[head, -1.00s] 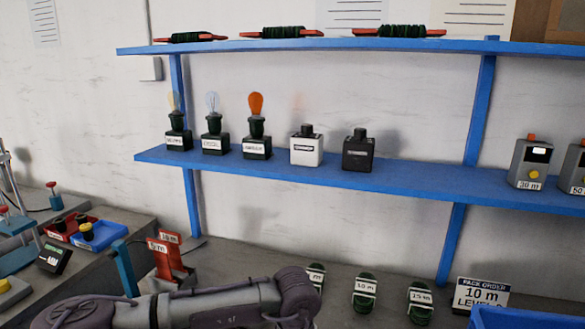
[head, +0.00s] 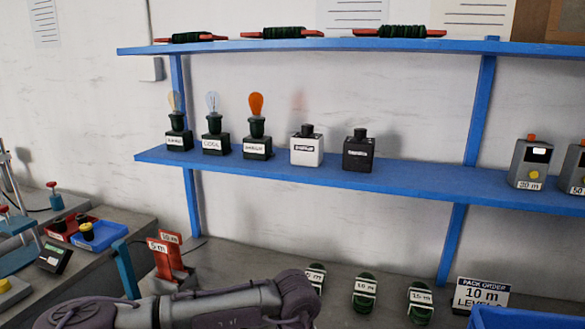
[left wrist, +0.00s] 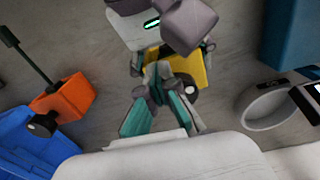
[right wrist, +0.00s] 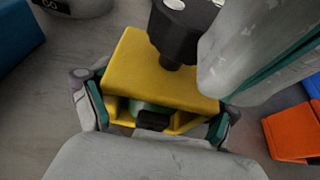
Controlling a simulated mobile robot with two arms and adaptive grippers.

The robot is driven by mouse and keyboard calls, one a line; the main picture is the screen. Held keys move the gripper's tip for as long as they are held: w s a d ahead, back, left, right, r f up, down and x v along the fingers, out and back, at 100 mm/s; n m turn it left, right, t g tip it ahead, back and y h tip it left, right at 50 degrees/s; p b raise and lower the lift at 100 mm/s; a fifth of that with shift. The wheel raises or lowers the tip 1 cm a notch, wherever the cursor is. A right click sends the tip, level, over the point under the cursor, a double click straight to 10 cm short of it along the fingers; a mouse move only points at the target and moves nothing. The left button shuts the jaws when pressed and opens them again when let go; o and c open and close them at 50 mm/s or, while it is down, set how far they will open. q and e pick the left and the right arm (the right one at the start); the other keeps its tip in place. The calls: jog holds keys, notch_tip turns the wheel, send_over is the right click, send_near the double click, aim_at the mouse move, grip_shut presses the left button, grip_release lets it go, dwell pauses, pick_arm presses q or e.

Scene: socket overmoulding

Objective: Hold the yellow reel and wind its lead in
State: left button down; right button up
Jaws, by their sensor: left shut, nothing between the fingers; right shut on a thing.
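The yellow reel (right wrist: 130,65) sits between the fingers of my right gripper (right wrist: 155,112), which is shut on its two sides. Something green and a small black block show in the reel's opening; I cannot make out the lead. A dark round knob (right wrist: 178,40) stands over the reel's far side. The reel also shows in the left wrist view (left wrist: 200,68). There my left gripper (left wrist: 160,74) is shut and empty, its fingertips in front of the reel, close to it; I cannot tell whether they touch. Neither gripper shows in the head view.
Behind are blue shelves (head: 400,191) with lamps and boxes. Several green wound leads (head: 364,292) lie on the bench.

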pick_arm(q)
jog(key=shift+w+a, duration=0.3)
jog(key=shift+a, duration=0.05)
pick_arm(e)
jog(key=shift+s+f, duration=0.1)
jog(key=shift+f, duration=0.1)
pick_arm(q)
jog(key=shift+w+a+r, duration=0.1)
jog(key=shift+w+a, duration=0.1)
jog(key=shift+a, duration=0.5)
jog(key=shift+w+a, duration=0.2)
jog(key=shift+a, duration=0.2)
jog(key=shift+w+a, duration=0.15)
jog(key=shift+a, duration=0.1)
jog(key=shift+s, duration=0.25)
jog(key=r, duration=0.6)
jog(key=shift+s, duration=0.35)
